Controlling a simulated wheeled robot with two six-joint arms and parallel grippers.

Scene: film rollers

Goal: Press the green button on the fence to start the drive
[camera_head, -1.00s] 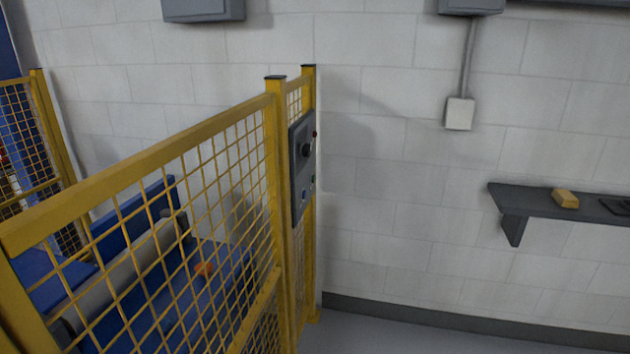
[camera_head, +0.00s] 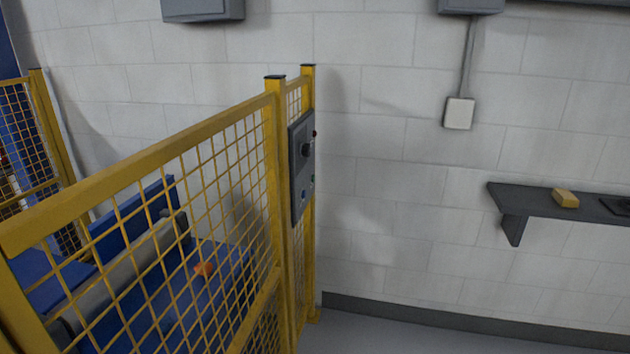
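A grey control panel (camera_head: 301,168) is mounted on the end of the yellow fence (camera_head: 190,145) and is seen at a steep angle. A small green button (camera_head: 312,181) is low on the panel's right side. A blue button (camera_head: 304,194) is beside it, a dark knob (camera_head: 306,150) is above, and a small red part shows at the upper right edge. Neither of my grippers is in view.
Behind the fence mesh are a grey roller (camera_head: 130,270), blue machine parts and a small orange thing (camera_head: 204,268). A dark wall shelf (camera_head: 540,202) at the right holds a yellow block (camera_head: 565,198). Floor right of the fence is clear.

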